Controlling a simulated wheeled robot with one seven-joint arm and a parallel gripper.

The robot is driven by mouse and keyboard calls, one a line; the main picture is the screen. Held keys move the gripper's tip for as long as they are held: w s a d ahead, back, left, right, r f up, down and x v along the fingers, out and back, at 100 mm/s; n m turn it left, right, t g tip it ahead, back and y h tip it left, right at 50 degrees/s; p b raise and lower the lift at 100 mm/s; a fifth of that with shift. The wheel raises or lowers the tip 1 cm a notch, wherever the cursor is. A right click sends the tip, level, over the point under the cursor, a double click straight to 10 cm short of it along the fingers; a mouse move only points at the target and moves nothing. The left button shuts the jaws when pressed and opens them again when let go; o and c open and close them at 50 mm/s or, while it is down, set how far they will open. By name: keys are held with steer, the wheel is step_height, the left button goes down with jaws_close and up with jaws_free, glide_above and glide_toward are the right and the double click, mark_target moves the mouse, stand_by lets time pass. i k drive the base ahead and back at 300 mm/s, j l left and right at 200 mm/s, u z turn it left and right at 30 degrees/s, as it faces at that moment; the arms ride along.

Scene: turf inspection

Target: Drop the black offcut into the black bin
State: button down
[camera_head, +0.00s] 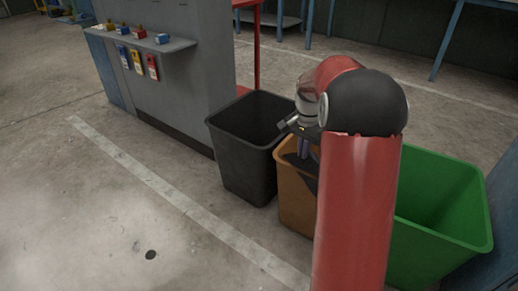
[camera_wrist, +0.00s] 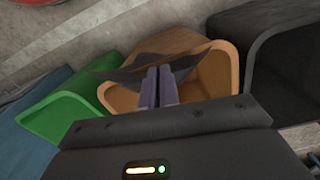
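The black offcut (camera_wrist: 128,76) is a thin dark, angular sheet in the wrist view. My gripper (camera_wrist: 158,75) is shut on it, and the sheet sticks out on both sides of the fingers. In the head view my gripper (camera_head: 303,152) is over the orange bin (camera_head: 294,208), with the offcut partly hidden by my arm. The black bin (camera_head: 240,165) stands open directly left of the orange bin in the head view. It shows at the right of the wrist view (camera_wrist: 262,32). Its visible inside looks empty.
A green bin (camera_head: 440,246) stands right of the orange bin, partly behind my arm. A grey partition with a shelf (camera_head: 160,45) of small coloured items is left of the black bin. A small dark round spot (camera_head: 151,255) is on the otherwise clear floor in front.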

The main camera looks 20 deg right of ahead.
mark_target(245, 134)
steer(key=i, duration=1.35)
